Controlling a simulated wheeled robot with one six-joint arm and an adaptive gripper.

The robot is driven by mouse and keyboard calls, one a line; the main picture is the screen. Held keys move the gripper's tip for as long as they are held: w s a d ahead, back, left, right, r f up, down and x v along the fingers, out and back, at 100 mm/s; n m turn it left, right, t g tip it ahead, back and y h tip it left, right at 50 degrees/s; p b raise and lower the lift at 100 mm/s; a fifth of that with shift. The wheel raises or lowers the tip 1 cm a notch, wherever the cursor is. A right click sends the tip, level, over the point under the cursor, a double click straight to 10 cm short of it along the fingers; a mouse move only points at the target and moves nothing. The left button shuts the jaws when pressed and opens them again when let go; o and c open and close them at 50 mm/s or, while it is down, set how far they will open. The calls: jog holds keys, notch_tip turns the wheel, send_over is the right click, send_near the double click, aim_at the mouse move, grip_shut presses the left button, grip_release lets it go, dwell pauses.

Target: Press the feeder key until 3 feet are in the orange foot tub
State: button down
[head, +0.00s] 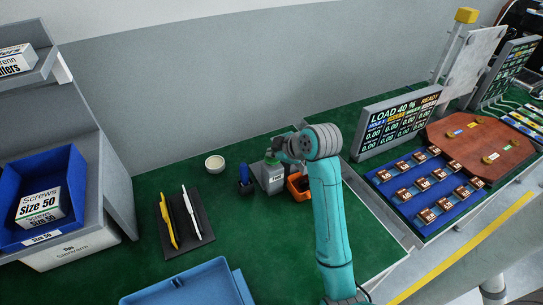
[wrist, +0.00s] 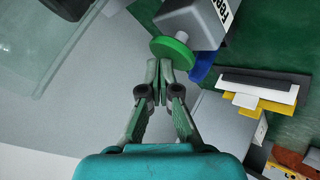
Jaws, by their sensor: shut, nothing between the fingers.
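The feeder is a grey box (head: 270,181) with a label, standing on the green mat. It also shows in the wrist view (wrist: 205,18), partly cut off. Its green round key (wrist: 176,54) is on the end facing my gripper. My gripper (wrist: 160,66) is shut and empty, fingertips right at the key's edge; I cannot tell whether they touch it. In the head view my gripper (head: 277,153) is above the feeder. The orange foot tub (head: 300,191) stands just right of the feeder, partly hidden by my arm. Something dark is inside, but feet cannot be counted.
A blue holder (head: 245,187) and a small white round cup (head: 214,164) stand left of the feeder. A dark tray (head: 197,233) holds yellow and white tools. A display panel (head: 400,122) and blue parts tray (head: 430,222) are right. Green mat between is clear.

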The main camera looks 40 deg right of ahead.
jog(key=shift+f, duration=0.55)
dwell(0.5)
jog(key=shift+r, duration=1.35)
notch_tip(320, 180, up, 6)
dwell(0.4)
jog(key=shift+s, duration=0.1)
dwell(1.2)
